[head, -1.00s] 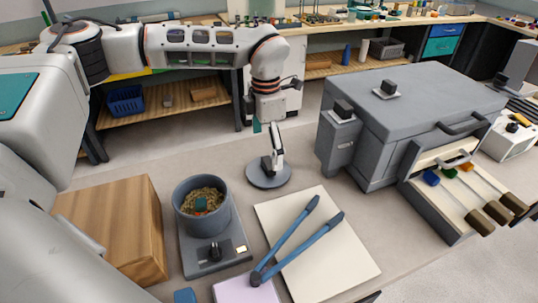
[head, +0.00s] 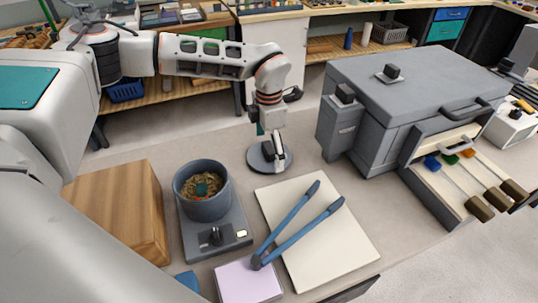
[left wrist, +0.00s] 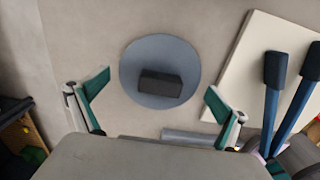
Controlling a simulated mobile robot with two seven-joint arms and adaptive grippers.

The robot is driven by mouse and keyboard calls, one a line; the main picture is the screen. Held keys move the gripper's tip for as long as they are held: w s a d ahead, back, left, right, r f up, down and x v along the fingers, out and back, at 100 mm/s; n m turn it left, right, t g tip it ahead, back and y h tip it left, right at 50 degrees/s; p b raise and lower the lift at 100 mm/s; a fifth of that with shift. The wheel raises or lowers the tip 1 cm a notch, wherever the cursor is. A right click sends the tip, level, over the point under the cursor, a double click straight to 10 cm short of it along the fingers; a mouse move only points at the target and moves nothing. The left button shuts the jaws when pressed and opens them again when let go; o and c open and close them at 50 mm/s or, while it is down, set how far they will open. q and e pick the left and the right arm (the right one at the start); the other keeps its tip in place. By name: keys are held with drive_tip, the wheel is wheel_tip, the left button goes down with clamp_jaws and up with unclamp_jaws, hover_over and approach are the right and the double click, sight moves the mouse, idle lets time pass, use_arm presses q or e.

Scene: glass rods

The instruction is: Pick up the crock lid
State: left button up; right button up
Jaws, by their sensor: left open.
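The crock lid (head: 255,162) is a flat grey disc lying on the table behind the cream board. In the left wrist view, the lid (left wrist: 160,52) shows a dark block-shaped knob (left wrist: 161,84). My left gripper (head: 272,150) is just above the lid and partly hides it and its knob in the head view. In the left wrist view, my left gripper (left wrist: 158,88) is open, with one teal-padded finger on each side of the lid and nothing between them. My right gripper is not in view.
The grey crock (head: 204,203) stands open on a scale at left, beside a wooden block (head: 118,205). Blue-handled tongs (head: 300,233) lie across the cream board (head: 335,245). A large grey furnace-like box (head: 415,110) stands right of the lid.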

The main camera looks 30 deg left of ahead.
use_arm(q)
drive_tip(key=shift+c, duration=0.4)
drive_tip(key=c, duration=1.9)
drive_tip(key=shift+s, duration=0.1)
drive_tip(key=c, duration=0.4)
drive_tip(key=shift+f, duration=0.1)
drive_tip(key=shift+c, duration=0.2)
